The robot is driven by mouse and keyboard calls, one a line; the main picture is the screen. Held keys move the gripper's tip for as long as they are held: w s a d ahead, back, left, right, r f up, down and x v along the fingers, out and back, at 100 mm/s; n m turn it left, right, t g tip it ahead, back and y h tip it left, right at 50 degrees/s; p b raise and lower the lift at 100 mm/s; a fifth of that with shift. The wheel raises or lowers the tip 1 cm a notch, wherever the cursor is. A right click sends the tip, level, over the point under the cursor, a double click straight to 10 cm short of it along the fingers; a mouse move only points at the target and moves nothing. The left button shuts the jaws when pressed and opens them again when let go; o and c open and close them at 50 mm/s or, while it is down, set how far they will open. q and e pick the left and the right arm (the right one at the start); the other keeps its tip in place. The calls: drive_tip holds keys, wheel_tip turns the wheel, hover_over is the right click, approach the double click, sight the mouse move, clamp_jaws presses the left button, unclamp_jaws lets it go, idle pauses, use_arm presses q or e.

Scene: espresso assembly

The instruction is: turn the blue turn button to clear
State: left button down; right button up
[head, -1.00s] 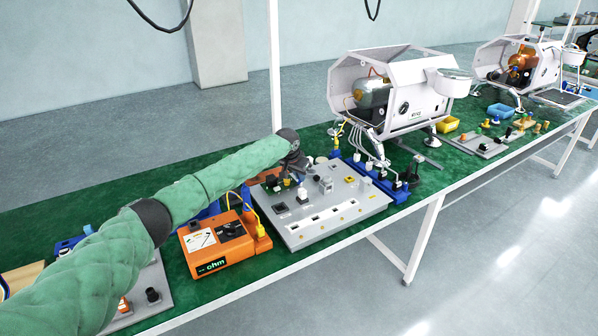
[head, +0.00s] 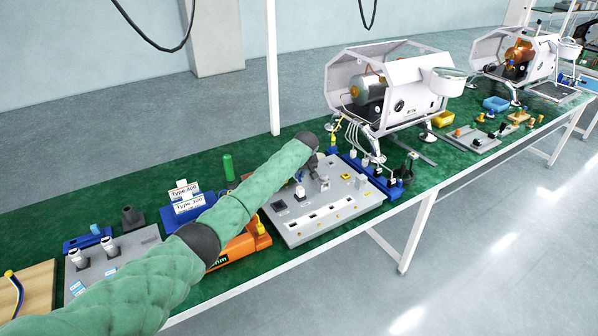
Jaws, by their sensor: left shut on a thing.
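The grey test panel (head: 316,219) lies on the green bench mat, with small switches, sockets and yellow parts on top. My left gripper (head: 321,183) is low over its back middle part. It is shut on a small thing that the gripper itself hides. I cannot make out a blue turn button on the panel; the gripper and forearm cover part of its back left. A dark square part (head: 278,205) and a white part (head: 300,193) stand on the panel left of the gripper. My right gripper is not in view.
An orange meter (head: 243,246) sits left of the panel, partly behind my left arm. A blue box (head: 181,214) with type labels is farther left. A blue rack (head: 391,186) and a white espresso machine (head: 416,92) stand to the right and behind.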

use_arm(q)
drive_tip(key=shift+w+d+r+n+y, duration=0.1)
drive_tip(key=shift+n+y, duration=0.2)
drive_tip(key=shift+n, duration=0.45)
drive_tip(key=shift+w+n+y, duration=0.1)
drive_tip(key=shift+n+y, duration=0.2)
drive_tip(key=shift+n, duration=0.45)
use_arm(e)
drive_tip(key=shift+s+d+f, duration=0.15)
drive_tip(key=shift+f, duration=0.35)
use_arm(q)
drive_tip(key=shift+g, duration=0.3)
drive_tip(key=c, duration=1.5)
unclamp_jaws()
drive_tip(key=shift+s, duration=0.1)
drive_tip(key=shift+d+r, duration=0.15)
drive_tip(key=shift+b+v, duration=1.05)
drive_tip(key=shift+v, duration=2.6)
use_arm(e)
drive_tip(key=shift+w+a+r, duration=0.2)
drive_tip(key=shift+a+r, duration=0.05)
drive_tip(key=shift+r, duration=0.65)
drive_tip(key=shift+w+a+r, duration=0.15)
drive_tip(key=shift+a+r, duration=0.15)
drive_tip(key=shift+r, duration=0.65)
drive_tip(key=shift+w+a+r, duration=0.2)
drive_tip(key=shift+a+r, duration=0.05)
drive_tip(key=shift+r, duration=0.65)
